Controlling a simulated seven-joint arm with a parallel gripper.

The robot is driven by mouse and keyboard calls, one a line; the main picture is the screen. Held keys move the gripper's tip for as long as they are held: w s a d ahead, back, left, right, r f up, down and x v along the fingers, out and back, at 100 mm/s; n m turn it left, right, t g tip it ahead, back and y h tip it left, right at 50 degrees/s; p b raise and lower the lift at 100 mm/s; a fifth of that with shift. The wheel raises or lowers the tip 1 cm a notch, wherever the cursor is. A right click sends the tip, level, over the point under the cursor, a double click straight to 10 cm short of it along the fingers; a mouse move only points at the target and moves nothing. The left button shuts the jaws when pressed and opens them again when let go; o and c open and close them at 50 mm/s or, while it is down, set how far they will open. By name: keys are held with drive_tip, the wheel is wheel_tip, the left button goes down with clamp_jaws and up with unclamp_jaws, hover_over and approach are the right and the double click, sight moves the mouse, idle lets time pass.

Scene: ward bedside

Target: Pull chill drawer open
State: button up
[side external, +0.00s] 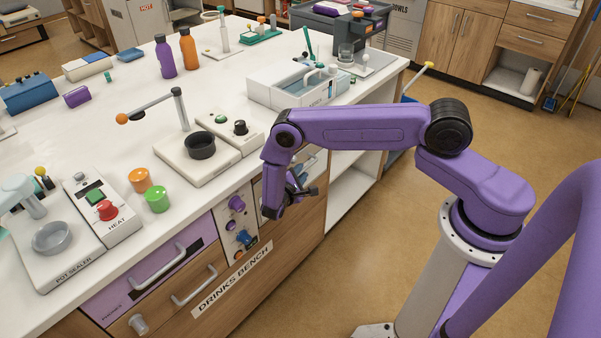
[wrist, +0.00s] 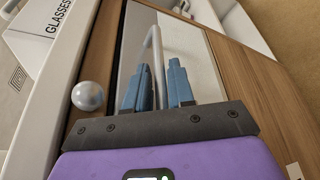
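A pale grey drawer front (wrist: 189,48) with a light bar handle (wrist: 157,55) fills the middle of the wrist view. I see no readable chill label on it. My gripper (wrist: 160,85) faces this front with its two blue-grey fingers apart, and the handle shows in the gap between them. I cannot tell whether either finger touches it. In the side view my gripper (side external: 302,192) is at the bench front, right of the knob panel, and my arm hides most of this drawer front. The drawer looks closed, though its edges are partly hidden.
A purple-fronted drawer (side external: 190,243) and a wooden drawer (side external: 160,305) lie further left, both with bar handles. A panel with purple and blue knobs (side external: 237,205) is beside my gripper. A round silver knob (wrist: 88,96) sits left of my fingers. Open floor (side external: 330,270) lies before the bench.

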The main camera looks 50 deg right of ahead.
drive_tip(key=shift+w+d+f, duration=0.1)
drive_tip(key=shift+w+d, duration=0.05)
drive_tip(key=shift+d, duration=0.25)
clamp_jaws()
drive_tip(key=s, duration=2.1)
drive_tip(key=shift+a, duration=0.1)
unclamp_jaws()
